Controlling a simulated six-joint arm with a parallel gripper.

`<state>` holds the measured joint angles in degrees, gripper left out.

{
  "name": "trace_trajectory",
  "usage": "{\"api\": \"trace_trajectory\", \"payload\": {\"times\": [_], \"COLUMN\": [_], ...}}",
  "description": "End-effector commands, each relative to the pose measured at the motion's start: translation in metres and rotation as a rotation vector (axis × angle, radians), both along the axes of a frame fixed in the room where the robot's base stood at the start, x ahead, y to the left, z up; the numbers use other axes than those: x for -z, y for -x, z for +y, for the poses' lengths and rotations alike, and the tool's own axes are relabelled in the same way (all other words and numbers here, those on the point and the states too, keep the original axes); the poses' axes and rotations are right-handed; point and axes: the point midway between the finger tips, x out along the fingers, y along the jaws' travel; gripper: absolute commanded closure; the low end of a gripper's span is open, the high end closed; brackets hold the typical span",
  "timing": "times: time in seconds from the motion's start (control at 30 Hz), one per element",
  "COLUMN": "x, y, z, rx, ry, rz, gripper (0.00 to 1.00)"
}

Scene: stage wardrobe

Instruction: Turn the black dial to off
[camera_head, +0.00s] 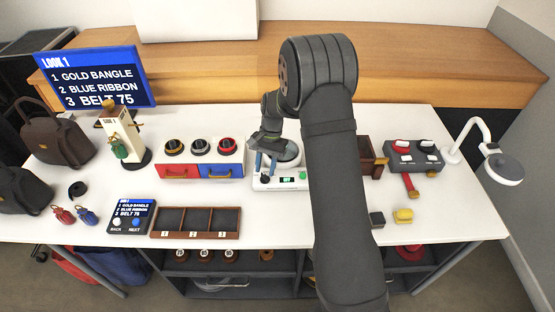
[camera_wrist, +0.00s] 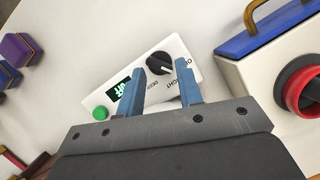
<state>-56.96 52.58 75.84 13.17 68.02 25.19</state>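The black dial (camera_wrist: 160,63) sits on the front panel of a white scale-like device (camera_wrist: 187,52), with printed labels around it. One label reads like "WEIGHT"; the others are partly legible, and I cannot tell which label the pointer marks. A lit green display (camera_wrist: 118,90) and a green button (camera_wrist: 100,113) are on the same panel. My gripper (camera_wrist: 161,80) is open and empty; its two blue fingers point toward the dial, which shows between and beyond the tips. In the head view my gripper (camera_head: 266,163) is over the left part of the white device (camera_head: 273,187).
A red and blue drawer box (camera_head: 202,171) with knobs stands left of the device; its blue end (camera_wrist: 265,42) shows in the wrist view. A wooden box (camera_head: 368,160) is to the right. A divided tray (camera_head: 197,235) lies at the front left.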

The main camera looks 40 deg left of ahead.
Motion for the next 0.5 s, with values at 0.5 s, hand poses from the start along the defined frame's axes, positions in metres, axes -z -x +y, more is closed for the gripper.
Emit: {"api": "trace_trajectory", "payload": {"times": [0.5], "x": [-0.149], "y": [0.010], "z": [-0.004], "rx": [-0.884], "ry": [-0.253], "rz": [-0.239], "gripper": [0.67]}}
